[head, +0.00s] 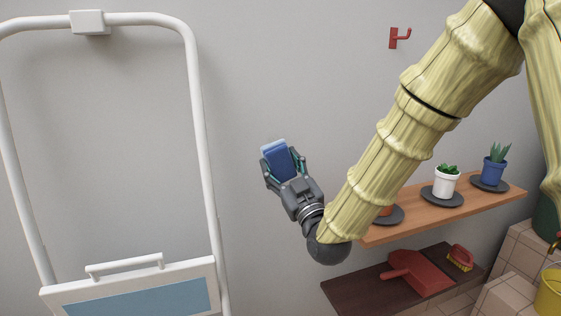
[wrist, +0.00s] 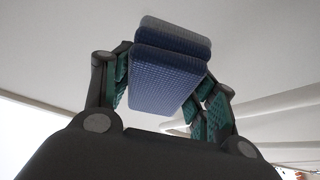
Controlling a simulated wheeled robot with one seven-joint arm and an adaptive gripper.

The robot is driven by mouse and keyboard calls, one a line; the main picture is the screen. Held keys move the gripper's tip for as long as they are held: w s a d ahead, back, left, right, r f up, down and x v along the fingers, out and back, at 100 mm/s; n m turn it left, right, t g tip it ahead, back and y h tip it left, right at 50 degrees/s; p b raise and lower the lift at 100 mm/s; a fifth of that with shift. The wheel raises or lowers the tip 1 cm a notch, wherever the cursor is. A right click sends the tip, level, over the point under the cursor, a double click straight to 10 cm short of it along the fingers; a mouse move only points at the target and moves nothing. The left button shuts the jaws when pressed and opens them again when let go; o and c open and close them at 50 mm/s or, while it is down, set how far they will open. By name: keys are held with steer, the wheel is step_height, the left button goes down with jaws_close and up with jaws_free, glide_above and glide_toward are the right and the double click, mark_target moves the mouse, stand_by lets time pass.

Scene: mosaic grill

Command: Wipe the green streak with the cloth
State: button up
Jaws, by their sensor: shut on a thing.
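My gripper (head: 282,165) is shut on a folded blue cloth (head: 279,157), holding it up in the air in front of the grey wall. In the wrist view the cloth (wrist: 170,75) is a thick, textured block between the green-padded fingers of my gripper (wrist: 165,95). The cloth stands out past the fingertips and has a lighter blue layer on one side. I see no green streak in either view.
A white tubular frame (head: 203,150) with a white-edged blue panel (head: 150,300) stands at the left. A wooden shelf (head: 480,208) with potted plants is at the right, above a dark shelf (head: 360,293) holding a red dustpan (head: 415,272) and brush (head: 460,257). A red hook (head: 398,38) is on the wall.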

steer(key=shift+w+f+p, duration=0.3)
steer(key=shift+f+p, duration=0.15)
steer(key=shift+p, duration=0.3)
steer(key=shift+f+p, duration=3.5)
steer(key=shift+f, duration=0.7)
steer(key=w+a, duration=0.2)
steer(key=w, duration=0.4)
steer(key=shift+w+a, duration=0.2)
steer(key=shift+w, duration=0.3)
steer(key=shift+w+a, duration=0.15)
steer(key=shift+w, duration=0.35)
